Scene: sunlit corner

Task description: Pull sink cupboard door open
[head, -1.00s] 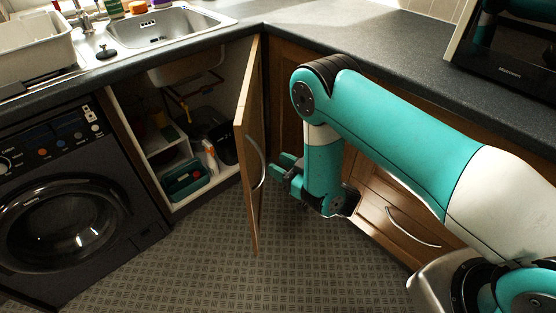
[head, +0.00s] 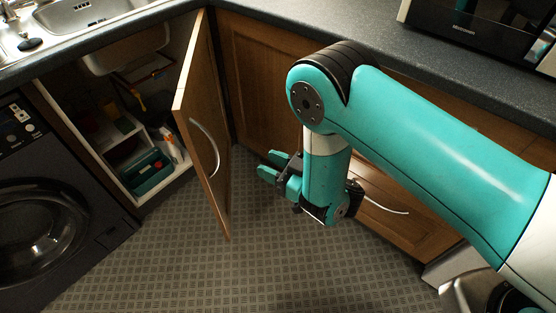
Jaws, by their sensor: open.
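The sink cupboard door (head: 203,118) is a wooden door standing well open in the head view, hinged at its right side near the corner under the worktop. Its curved metal handle (head: 214,148) is on the face turned toward my arm. My gripper (head: 266,165) is open and empty, to the right of the handle and apart from it in the picture. The open sink cupboard (head: 130,110) shows pipes, white shelving and a green caddy (head: 150,172).
A dark washing machine (head: 45,200) stands left of the cupboard. Wooden units with a drawer handle (head: 385,208) run along the right, behind my arm. A microwave (head: 480,28) sits on the worktop (head: 330,35). The patterned floor (head: 190,270) in front is clear.

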